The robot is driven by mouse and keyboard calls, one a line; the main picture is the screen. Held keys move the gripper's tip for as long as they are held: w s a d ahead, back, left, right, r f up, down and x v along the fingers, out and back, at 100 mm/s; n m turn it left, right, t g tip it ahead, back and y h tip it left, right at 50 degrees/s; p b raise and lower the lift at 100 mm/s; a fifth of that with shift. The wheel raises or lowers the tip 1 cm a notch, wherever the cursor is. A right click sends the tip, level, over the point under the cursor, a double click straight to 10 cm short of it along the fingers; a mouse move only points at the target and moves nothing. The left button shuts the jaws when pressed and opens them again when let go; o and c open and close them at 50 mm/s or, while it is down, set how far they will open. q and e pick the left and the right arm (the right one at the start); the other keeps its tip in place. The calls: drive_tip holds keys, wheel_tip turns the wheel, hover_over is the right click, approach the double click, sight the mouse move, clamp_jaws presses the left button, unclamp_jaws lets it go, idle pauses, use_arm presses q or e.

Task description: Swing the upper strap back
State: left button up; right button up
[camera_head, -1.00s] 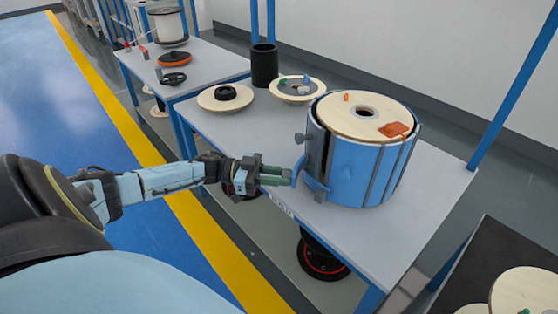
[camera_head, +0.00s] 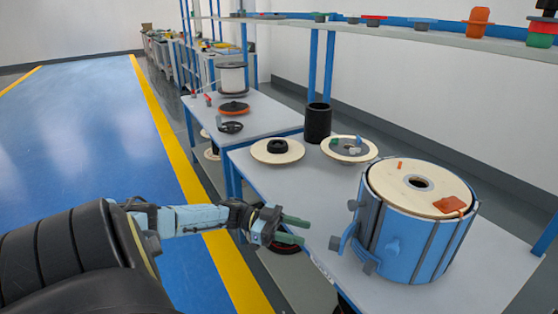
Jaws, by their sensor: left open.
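A large spool with a pale wooden top (camera_head: 415,186) stands on the grey table, wrapped in a blue casing (camera_head: 400,240) with dark vertical bands. Blue strap parts stick out at the casing's left side; the upper strap (camera_head: 350,232) appears as a curved blue piece there, with grey knobs close by. My left gripper (camera_head: 298,230) is open and empty, left of the strap and apart from it, its green fingers pointing right. My right gripper is out of the picture.
The table (camera_head: 300,190) also holds two wooden discs (camera_head: 277,151) (camera_head: 349,149) and a black cylinder (camera_head: 318,122) at the back. A shelf (camera_head: 440,35) with small coloured parts runs above.

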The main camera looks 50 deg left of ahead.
use_arm(q)
drive_tip(key=v, duration=0.6)
